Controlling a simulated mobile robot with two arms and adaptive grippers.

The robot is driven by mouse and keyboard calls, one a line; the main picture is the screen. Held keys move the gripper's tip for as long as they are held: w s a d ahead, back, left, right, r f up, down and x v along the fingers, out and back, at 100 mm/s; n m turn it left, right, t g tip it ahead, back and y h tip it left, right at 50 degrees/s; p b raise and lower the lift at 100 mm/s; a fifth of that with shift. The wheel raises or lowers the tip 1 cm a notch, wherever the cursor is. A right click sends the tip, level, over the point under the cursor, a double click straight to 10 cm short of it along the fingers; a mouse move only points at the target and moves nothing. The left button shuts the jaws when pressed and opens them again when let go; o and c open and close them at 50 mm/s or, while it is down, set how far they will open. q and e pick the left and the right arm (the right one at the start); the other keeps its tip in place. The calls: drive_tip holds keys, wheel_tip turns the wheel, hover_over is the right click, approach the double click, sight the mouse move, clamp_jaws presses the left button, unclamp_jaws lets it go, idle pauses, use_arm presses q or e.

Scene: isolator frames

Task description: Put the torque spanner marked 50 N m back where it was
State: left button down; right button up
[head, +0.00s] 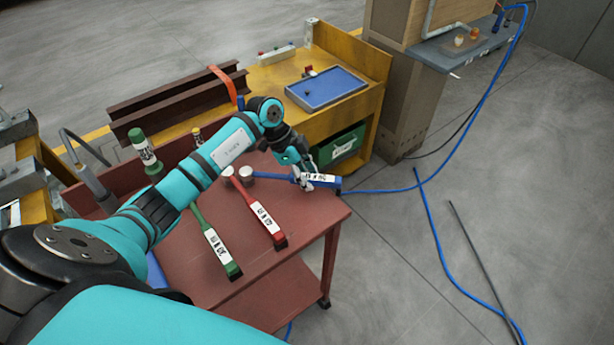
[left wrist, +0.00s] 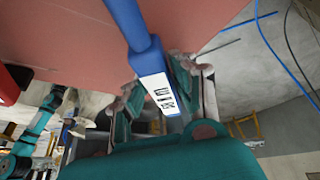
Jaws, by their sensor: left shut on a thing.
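My left gripper (head: 304,178) is shut on a blue torque spanner (head: 325,181) at its handle end, near the right edge of the red cart top. The blue shaft runs left to a round silver head. In the left wrist view the blue spanner (left wrist: 148,55) lies between the fingers, its white label facing the camera. A red spanner (head: 262,215) and a green spanner (head: 213,240) lie on the cart in front. The label markings are too small to read surely. I cannot tell whether the blue spanner touches the cart top. My right gripper is not in view.
The red cart (head: 305,226) has bare surface at its front right. A yellow bench (head: 268,80) with a blue tray (head: 326,88) and a green bin (head: 343,148) stands behind. A green-capped cylinder (head: 143,150) is at the cart's left. Blue cable (head: 440,225) crosses the floor.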

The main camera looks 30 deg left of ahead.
use_arm(q)
drive_tip(key=c, duration=1.1)
unclamp_jaws()
drive_tip(key=shift+r, duration=0.15)
drive_tip(key=v, duration=1.1)
drive_tip(key=shift+s+a+r+b, duration=0.1)
drive_tip(key=shift+a+r+b, duration=0.1)
drive_tip(key=shift+r+b, duration=0.2)
